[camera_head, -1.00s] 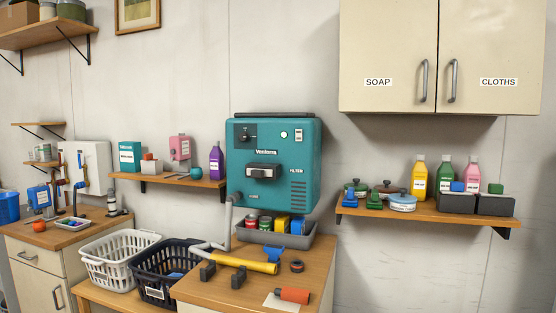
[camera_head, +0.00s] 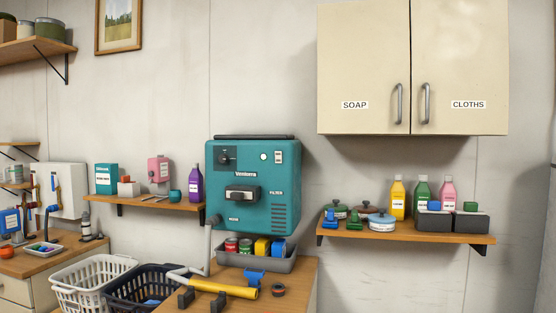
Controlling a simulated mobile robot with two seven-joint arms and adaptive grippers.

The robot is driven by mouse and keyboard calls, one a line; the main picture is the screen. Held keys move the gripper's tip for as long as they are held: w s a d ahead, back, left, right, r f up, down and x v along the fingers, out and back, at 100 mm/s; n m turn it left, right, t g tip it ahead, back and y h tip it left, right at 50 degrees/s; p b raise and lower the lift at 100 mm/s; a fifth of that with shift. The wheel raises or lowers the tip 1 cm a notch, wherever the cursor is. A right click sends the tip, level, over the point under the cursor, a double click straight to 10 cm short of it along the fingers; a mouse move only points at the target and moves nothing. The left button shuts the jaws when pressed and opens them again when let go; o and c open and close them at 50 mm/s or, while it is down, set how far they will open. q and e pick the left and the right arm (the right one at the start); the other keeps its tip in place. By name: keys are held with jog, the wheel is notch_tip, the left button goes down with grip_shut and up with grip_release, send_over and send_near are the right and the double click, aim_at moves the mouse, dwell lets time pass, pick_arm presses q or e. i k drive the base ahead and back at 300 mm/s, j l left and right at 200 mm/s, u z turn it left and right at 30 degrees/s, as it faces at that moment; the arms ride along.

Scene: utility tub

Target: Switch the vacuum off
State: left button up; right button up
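The vacuum is a teal wall box (camera_head: 225,214) labelled Ventorra, in the middle of the head view. Its upper face has a black dial (camera_head: 226,158) at the left, a small pale round light (camera_head: 263,157), and a white rocker switch (camera_head: 278,157) at the right. A dark handle (camera_head: 242,194) sits at its centre, above a HOSE label, with FILTER and vent slots at the right. A grey hose (camera_head: 207,245) runs down from its lower left to a yellow tube (camera_head: 225,288) on the counter. The switch position is too small to tell. Neither gripper is in view.
A grey tray (camera_head: 285,265) of cans and boxes stands below the vacuum. Shelves with bottles flank it, left (camera_head: 160,204) and right (camera_head: 410,236). A cream cabinet (camera_head: 365,60) hangs at upper right. White (camera_head: 90,290) and dark (camera_head: 140,287) baskets stand lower left.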

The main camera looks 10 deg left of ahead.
aim_at(278, 154)
jog(key=i+j+z, duration=0.5)
jog(key=i+j, duration=0.35)
jog(key=j, duration=0.1)
